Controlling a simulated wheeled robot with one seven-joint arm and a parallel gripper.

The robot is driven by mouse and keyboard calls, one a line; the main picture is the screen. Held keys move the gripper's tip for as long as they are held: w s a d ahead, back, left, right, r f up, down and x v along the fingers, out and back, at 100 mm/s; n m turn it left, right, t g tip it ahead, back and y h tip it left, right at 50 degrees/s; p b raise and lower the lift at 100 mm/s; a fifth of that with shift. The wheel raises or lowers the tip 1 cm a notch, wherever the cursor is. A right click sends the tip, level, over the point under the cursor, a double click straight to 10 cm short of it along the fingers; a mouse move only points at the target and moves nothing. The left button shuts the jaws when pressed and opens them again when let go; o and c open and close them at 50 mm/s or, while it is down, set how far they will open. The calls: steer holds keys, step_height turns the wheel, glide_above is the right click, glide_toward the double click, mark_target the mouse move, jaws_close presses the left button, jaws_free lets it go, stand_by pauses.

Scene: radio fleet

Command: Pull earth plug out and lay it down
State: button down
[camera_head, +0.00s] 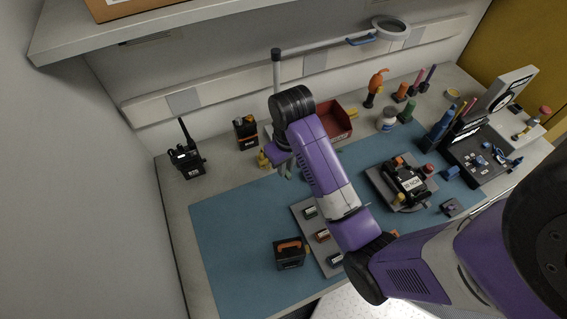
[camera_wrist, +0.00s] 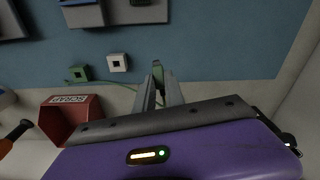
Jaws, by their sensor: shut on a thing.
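My gripper (camera_head: 285,172) is over the back edge of the blue mat, its fingers pointing down. In the wrist view my gripper (camera_wrist: 158,88) is shut on a small green piece, which I take to be the earth plug (camera_wrist: 157,70). A green block (camera_wrist: 77,72) with a dark square opening and a white block (camera_wrist: 117,62) with a similar opening stand to its left, apart from the fingers. A thin green lead runs from near the green block toward the gripper. My arm hides these blocks in the head view.
A red scrap bin (camera_wrist: 70,118) stands beside the blocks. The blue mat (camera_head: 230,225) has free room at its left. A dark box with an orange handle (camera_head: 289,254), a black radio on a stand (camera_head: 408,184) and a handheld radio (camera_head: 187,158) stand around.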

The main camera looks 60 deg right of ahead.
stand_by(0.3)
steer(key=shift+f+b, duration=1.25)
steer(key=shift+f, duration=2.25)
steer(key=c, duration=1.3)
jaws_free()
steer(key=shift+c, duration=0.2)
steer(key=shift+r, duration=0.1)
steer(key=r, duration=0.3)
steer(key=r+p, duration=0.1)
steer(key=r, duration=0.2)
steer(key=shift+s+a+r, duration=0.1)
steer(key=shift+s+r, duration=0.05)
steer(key=shift+s, duration=0.05)
steer(key=shift+s+r+p, duration=0.1)
steer(key=shift+r+p, duration=0.5)
steer(key=shift+r, duration=0.05)
